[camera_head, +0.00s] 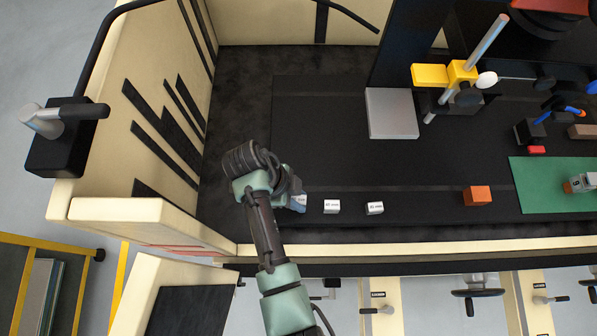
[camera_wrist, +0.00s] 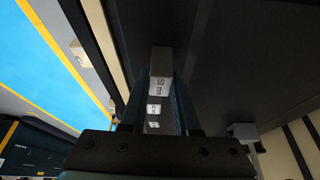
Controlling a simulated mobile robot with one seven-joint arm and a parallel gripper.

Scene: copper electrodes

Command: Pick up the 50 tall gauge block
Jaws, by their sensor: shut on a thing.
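The gauge block marked 50 mm (camera_wrist: 160,68) is a grey block with a pale labelled face in the wrist view. It sits between the two dark fingers of my gripper (camera_wrist: 159,92), which is shut on it. In the head view, my gripper (camera_head: 290,196) is at the left end of the row of blocks, near the table's front edge. The held block (camera_head: 300,201) shows there only in part, behind the fingers. I cannot tell whether it still touches the dark surface.
Two small white labelled blocks, a nearer one (camera_head: 331,206) and another (camera_head: 375,208), stand to the right. Further right are an orange block (camera_head: 477,195) and a green mat (camera_head: 540,180). A grey plate (camera_head: 392,113) lies behind. A cream wall (camera_head: 140,100) bounds the left.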

